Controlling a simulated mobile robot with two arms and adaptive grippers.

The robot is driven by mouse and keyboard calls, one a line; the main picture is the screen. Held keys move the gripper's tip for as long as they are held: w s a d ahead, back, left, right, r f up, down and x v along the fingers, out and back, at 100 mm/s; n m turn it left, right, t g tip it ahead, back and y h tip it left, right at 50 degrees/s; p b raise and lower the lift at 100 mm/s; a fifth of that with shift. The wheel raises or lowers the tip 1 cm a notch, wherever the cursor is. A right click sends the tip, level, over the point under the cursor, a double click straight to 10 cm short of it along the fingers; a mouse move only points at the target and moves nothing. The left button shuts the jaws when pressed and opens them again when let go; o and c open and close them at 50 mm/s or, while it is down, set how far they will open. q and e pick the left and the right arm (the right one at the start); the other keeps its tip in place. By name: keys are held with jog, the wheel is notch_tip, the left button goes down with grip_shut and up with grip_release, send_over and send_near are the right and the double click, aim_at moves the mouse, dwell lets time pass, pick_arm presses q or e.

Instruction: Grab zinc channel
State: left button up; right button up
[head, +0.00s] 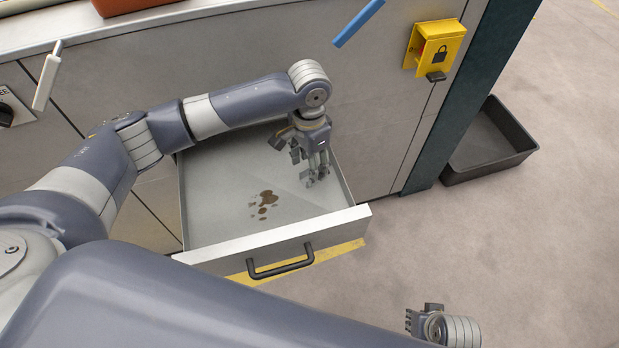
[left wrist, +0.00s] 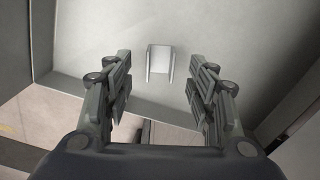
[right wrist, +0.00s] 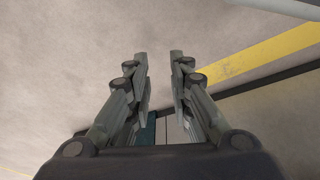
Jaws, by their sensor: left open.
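The zinc channel (left wrist: 159,62) is a small pale U-shaped piece on the grey drawer floor. In the left wrist view it lies ahead of my left gripper (left wrist: 160,92), between the lines of its two spread fingers and apart from them. In the head view my left gripper (head: 317,176) points down inside the open drawer (head: 215,190), near its right side, and is empty. There I cannot make out the channel, which the fingers seem to cover. My right gripper (head: 424,318) is low at the right, over the floor. Its fingers (right wrist: 162,75) are apart with nothing between them.
The drawer has a black handle (head: 281,263) and brown stains (head: 263,204) on its floor. A yellow lock box (head: 436,45) is on the machine front. A black bin (head: 490,145) stands on the floor at the right. The floor at the right front is clear.

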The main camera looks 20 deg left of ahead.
pick_arm(q)
jog(key=shift+f+b, duration=0.3)
jog(key=shift+f, duration=1.2)
pick_arm(e)
notch_tip(320, 180, up, 3)
jog(key=shift+w+r, duration=0.1)
jog(key=shift+w, duration=0.05)
pick_arm(q)
jog(key=shift+c, duration=0.6)
jog(key=c, duration=1)
jog(key=shift+r, duration=0.15)
